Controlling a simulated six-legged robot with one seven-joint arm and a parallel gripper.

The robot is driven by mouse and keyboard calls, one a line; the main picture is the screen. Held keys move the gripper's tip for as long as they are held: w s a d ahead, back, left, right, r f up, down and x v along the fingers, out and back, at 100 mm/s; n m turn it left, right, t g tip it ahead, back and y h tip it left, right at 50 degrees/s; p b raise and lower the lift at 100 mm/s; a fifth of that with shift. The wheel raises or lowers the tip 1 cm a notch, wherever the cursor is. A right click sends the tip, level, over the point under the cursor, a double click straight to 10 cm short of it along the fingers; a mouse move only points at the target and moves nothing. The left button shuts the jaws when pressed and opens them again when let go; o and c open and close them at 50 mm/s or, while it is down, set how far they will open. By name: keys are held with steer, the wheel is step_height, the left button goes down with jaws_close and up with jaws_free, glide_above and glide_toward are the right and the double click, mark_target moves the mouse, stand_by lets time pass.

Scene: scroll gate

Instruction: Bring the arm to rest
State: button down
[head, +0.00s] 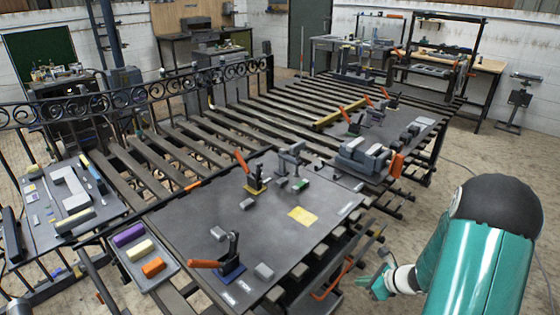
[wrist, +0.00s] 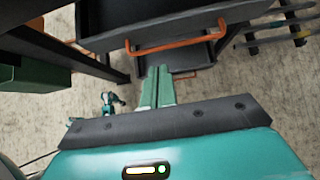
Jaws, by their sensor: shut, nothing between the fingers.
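My gripper (head: 378,284) is at the lower right of the head view, at the end of my teal arm. It is beside the right front edge of the workbench and apart from it. In the wrist view the green fingers (wrist: 157,88) are together with nothing between them. They point toward a dark drawer or shelf with an orange handle (wrist: 165,47). The orange handle also shows under the bench in the head view (head: 332,283).
The dark bench top (head: 200,212) holds orange-handled clamps, grey blocks and a yellow sheet (head: 303,215). A tray (head: 122,262) with purple, cream and orange blocks is at its left. Floor to the right is mostly clear.

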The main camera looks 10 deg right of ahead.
steer(key=s+a+r+n+g, duration=0.2)
steer(key=a+r+n, duration=0.5)
steer(key=r, duration=0.3)
steer(key=s+a+r+n+g, duration=0.1)
steer(key=s+a+r+n, duration=0.1)
steer(key=a+r+n, duration=0.6)
steer(key=s+a+r+n+h, duration=0.1)
steer(key=s+r+n+h, duration=0.1)
steer(key=s+r+n, duration=0.4)
steer(key=s+a+r+n+t+h, duration=0.1)
steer(key=s+a+r+n+h, duration=0.1)
steer(key=s+r+n, duration=0.5)
steer(key=shift+s+a+r+t+h, duration=0.3)
steer(key=shift+s+r+h, duration=0.5)
steer(key=shift+s, duration=0.15)
